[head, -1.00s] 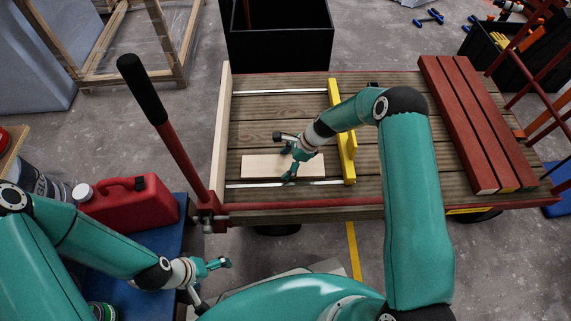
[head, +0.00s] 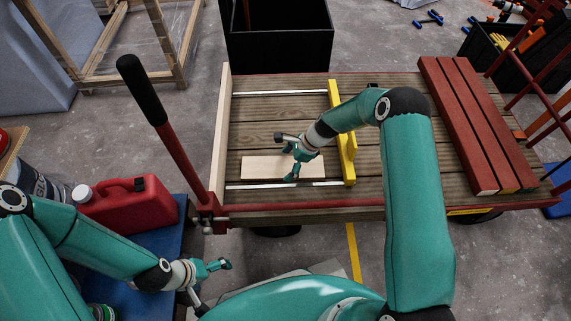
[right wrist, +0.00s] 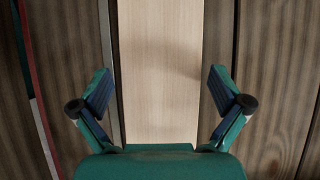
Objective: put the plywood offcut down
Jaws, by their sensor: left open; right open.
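The plywood offcut (head: 262,166) is a pale flat board lying on the cart's slatted wooden deck (head: 285,112), beside the near metal strip (head: 250,186). In the right wrist view the offcut (right wrist: 160,70) runs between the two fingers, with a gap on each side. My right gripper (head: 288,157) is open over the right part of the offcut and hides some of it. It also shows in the right wrist view (right wrist: 160,92). My left gripper (head: 220,275) is open and empty, low at the left, away from the cart.
A yellow batten (head: 348,160) stands across the deck right of the offcut. Red battens (head: 470,120) lie at the deck's right end. A red jerrycan (head: 130,208) stands left of the cart. A black bin (head: 278,45) is behind it. Deck beyond the offcut is clear.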

